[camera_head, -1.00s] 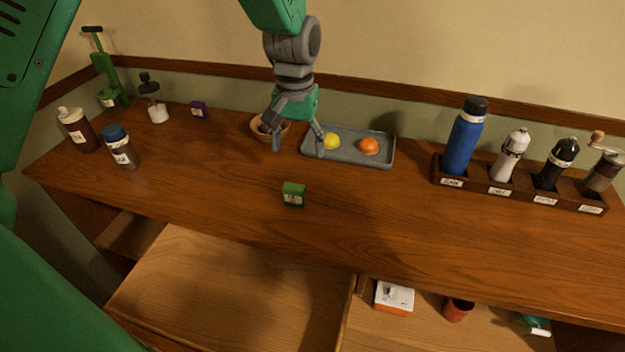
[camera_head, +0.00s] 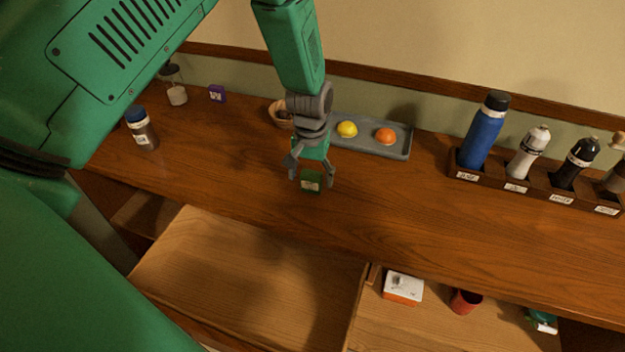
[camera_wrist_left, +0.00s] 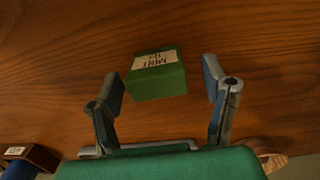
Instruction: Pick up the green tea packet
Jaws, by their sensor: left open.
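The green tea packet (camera_head: 311,183) is a small green box with a white label, standing on the wooden counter near its front edge. My left gripper (camera_head: 312,182) is open, with its fingers coming down from above on both sides of the packet in the head view. In the left wrist view the packet (camera_wrist_left: 157,77) lies between and slightly beyond the open fingertips (camera_wrist_left: 165,80), with a gap visible on each side. My right gripper is not in view.
Behind stands a grey tray (camera_head: 400,150) with a yellow fruit (camera_head: 347,129) and an orange one (camera_head: 386,135), beside a bowl (camera_head: 279,113). A rack at right holds a blue bottle (camera_head: 485,131) and grinders. An open drawer (camera_head: 240,285) lies below the front edge.

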